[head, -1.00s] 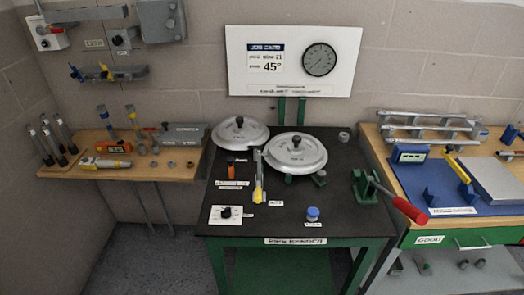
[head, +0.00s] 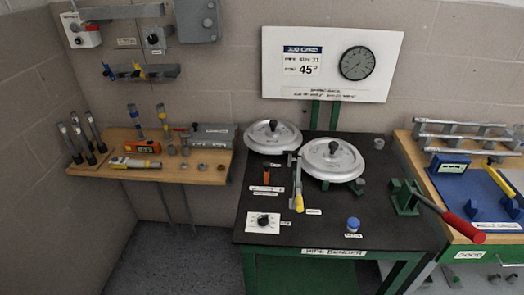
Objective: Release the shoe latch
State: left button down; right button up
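Two round silver discs with dark centre knobs stand on the black-topped bench: one at the back left (head: 262,136) and a larger one (head: 345,161) in the middle. A lever with a yellow grip (head: 299,201) stands at the left of the larger disc, its metal bar running up beside the rim. A green clamp-like fixture (head: 403,197) with a long red-handled lever (head: 464,228) stands at the bench's right. The small labels are too blurred to read, so I cannot tell which part is the shoe latch. Neither of my grippers is in view.
The black bench (head: 385,236) also holds a blue-capped item (head: 352,224), an orange item (head: 267,175) and a white dial plate (head: 263,222). A wooden side shelf (head: 208,174) with tools is at left. A blue mat (head: 462,192) lies on the right bench. A job card board (head: 330,64) reads 45°.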

aim_at(290, 153)
jog(key=i+j, duration=0.1)
jog(key=j, duration=0.3)
jog(key=i+j, duration=0.1)
jog(key=j, duration=0.3)
jog(key=i+j, duration=0.1)
jog(key=j, duration=0.3)
jog(key=i+j, duration=0.1)
jog(key=j, duration=0.25)
jog(key=i+j, duration=0.1)
jog(key=j, duration=0.3)
jog(key=z, duration=1.6)
